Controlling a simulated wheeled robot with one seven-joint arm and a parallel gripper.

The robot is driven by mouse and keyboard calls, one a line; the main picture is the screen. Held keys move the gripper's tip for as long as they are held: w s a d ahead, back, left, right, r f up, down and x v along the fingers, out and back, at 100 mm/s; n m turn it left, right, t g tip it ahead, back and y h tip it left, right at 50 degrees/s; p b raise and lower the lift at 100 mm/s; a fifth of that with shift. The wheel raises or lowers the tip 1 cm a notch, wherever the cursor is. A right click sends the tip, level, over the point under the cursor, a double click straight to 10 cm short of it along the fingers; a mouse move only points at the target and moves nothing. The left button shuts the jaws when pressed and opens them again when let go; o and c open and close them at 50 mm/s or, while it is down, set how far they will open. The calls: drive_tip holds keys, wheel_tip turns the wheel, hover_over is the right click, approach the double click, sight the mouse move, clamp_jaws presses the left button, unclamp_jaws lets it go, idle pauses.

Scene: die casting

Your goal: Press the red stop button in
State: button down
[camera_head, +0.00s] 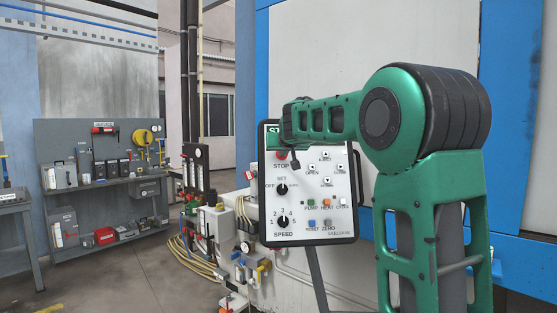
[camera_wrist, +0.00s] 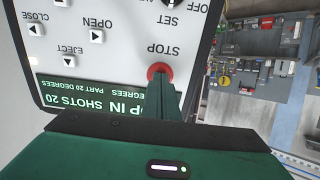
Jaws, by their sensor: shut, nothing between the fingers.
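The red stop button (camera_wrist: 158,68) is on the white control panel (camera_wrist: 75,55), beside the word STOP, which appears upside down in the wrist view. In the head view the button (camera_head: 282,155) shows as a bit of red just above the STOP label, partly hidden by my arm's end. My gripper (camera_wrist: 166,84) is shut and empty. Its green fingertips overlap the near part of the button in the wrist view. They are at or very close to it; I cannot tell whether they touch or whether the button is pressed in.
The panel also carries arrow buttons, a SET knob (camera_head: 282,189), a SPEED knob (camera_head: 283,221) and coloured buttons such as an orange one (camera_head: 327,202). A green display (camera_wrist: 90,98) lies beside the stop button. A workbench with tools (camera_head: 95,191) stands at the left.

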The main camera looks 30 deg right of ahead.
drive_tip(key=v, duration=0.8)
idle(0.7)
idle(0.3)
drive_tip(key=s+f+g+y, duration=0.2)
drive_tip(key=s+f+g, duration=0.4)
drive_tip(key=s+f, duration=1.3)
drive_tip(key=s+a+f+g+y, duration=0.1)
drive_tip(key=s+a+f+g, duration=0.1)
drive_tip(key=s+f, duration=0.3)
drive_tip(key=s+a+f+m+g+y, duration=0.1)
drive_tip(key=s+f, duration=0.5)
drive_tip(key=s, duration=0.6)
drive_tip(key=s+a+f+g+y, duration=0.2)
drive_tip(key=s+f, duration=0.4)
drive_tip(key=s, duration=0.3)
drive_tip(key=a+g, duration=0.1)
drive_tip(key=a, duration=0.1)
drive_tip(key=shift+s+a+f+g, duration=0.25)
drive_tip(key=shift+s+a+g, duration=0.05)
drive_tip(key=shift+a+g, duration=0.1)
